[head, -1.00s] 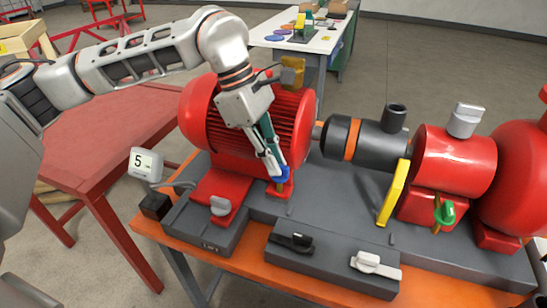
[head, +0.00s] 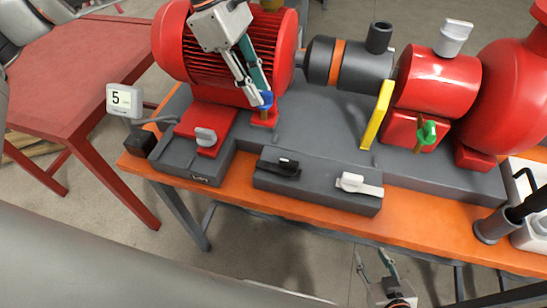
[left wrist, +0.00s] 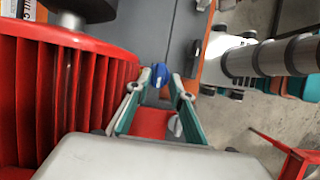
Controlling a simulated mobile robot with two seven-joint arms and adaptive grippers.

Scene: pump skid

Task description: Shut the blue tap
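The blue tap (head: 265,100) stands on a small red base in front of the red motor's right end. Its blue handle also shows in the left wrist view (left wrist: 159,75). My left gripper (head: 256,98) points down at the tap from above. In the left wrist view its fingertips (left wrist: 157,83) stand apart, one on each side of the blue handle, with gaps visible. Whether either finger touches it I cannot tell. My right gripper (head: 374,259) is open and empty below the front edge of the orange bench, away from the tap.
The red motor (head: 185,60) stands close behind the tap. A grey handle (head: 206,137), a black switch (head: 280,166), a white switch (head: 358,185), a yellow lever (head: 377,115) and a green tap (head: 427,132) are on the skid. A display (head: 121,100) reads 5. A grey pot (head: 492,227) stands at right.

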